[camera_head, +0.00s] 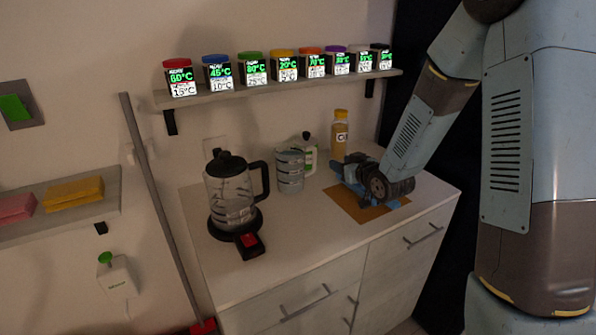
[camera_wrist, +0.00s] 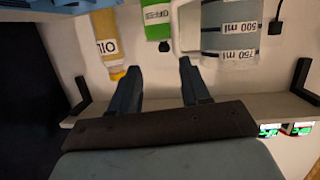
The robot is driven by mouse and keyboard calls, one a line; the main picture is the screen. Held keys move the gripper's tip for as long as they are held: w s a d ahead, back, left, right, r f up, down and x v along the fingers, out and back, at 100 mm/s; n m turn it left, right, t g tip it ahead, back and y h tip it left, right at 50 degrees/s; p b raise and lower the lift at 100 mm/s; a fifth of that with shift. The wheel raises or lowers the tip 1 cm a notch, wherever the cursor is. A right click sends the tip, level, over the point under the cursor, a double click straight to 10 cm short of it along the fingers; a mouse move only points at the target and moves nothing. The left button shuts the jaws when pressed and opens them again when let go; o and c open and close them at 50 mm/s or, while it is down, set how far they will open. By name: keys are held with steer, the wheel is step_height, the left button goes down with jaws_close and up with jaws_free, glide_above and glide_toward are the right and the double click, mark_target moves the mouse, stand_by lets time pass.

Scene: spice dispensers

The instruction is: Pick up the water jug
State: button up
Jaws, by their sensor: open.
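A grey-blue jug (camera_head: 290,172) with a pale rim stands upright on the white counter in the head view. My gripper (camera_head: 342,171) is right of the jug, low over a brown board. Its two fingers (camera_wrist: 158,78) are spread with nothing between them and are apart from the jug.
A glass kettle (camera_head: 232,195) with black lid stands left of the jug. A white-and-green bottle (camera_head: 309,156) stands close behind it, and a yellow oil bottle (camera_head: 340,133) behind my gripper. A shelf (camera_head: 240,93) of several spice jars hangs above.

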steer(key=shift+y, duration=0.9)
steer(key=x, duration=0.5)
steer(key=f+x, duration=0.1)
steer(key=x, duration=0.4)
steer(key=s+a+x, duration=0.1)
steer(key=x, duration=0.4)
steer(key=shift+w+a+f, duration=0.15)
steer(key=shift+a+f, duration=0.1)
steer(key=shift+f, duration=0.2)
jaws_close()
steer(key=shift+d, duration=0.1)
